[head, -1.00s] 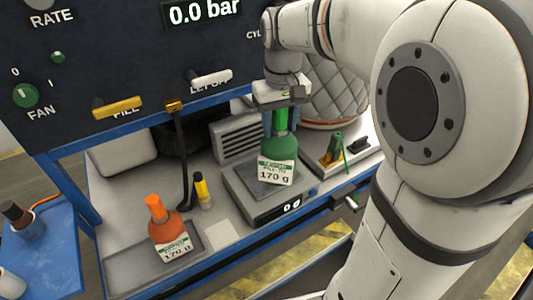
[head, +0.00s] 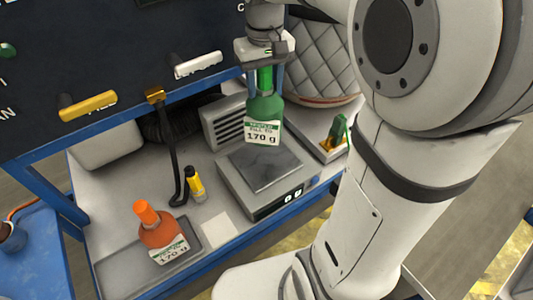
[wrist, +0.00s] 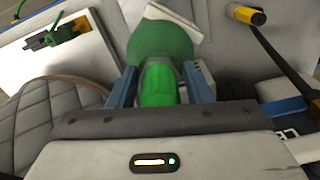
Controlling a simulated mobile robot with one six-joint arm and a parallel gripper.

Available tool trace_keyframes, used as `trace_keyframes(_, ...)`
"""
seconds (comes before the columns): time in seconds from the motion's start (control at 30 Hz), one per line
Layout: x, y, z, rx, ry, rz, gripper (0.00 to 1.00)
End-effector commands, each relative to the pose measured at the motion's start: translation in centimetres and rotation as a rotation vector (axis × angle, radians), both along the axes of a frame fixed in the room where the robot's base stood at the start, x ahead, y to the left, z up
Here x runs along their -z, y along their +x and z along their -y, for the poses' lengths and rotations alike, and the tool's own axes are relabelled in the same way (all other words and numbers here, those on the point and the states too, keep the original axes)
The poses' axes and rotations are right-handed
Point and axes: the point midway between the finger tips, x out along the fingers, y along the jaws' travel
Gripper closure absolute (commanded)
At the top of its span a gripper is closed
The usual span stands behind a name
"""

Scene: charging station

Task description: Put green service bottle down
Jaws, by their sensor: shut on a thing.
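The green service bottle (head: 264,112) hangs upright from my gripper (head: 265,80), with a label reading 170 g. My gripper is shut on its neck. In the head view the bottle is above the grey scale (head: 262,168), with the scale's plate showing bare below it. The scale's display is partly cut by glare and hard to read. In the wrist view the bottle (wrist: 160,45) sits between the two blue fingers (wrist: 160,88), and its lower part points away from the camera.
An orange bottle (head: 160,230) stands on a grey tray (head: 115,272) at the front left. A yellow marker-like item (head: 194,184) and a black hose (head: 179,150) are between tray and scale. A white holder with a green tool (head: 338,131) is right of the scale.

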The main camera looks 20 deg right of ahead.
Motion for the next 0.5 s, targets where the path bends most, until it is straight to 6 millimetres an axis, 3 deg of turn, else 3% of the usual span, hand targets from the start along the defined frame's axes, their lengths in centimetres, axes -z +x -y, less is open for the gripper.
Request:
trace_keyframes(0.3, 5.0, -0.1, 0.1, 0.003, 0.0, -0.003, 1.0)
trace_keyframes(0.5, 6.8, 0.0, 0.2, 0.004, 0.0, -0.002, 1.0)
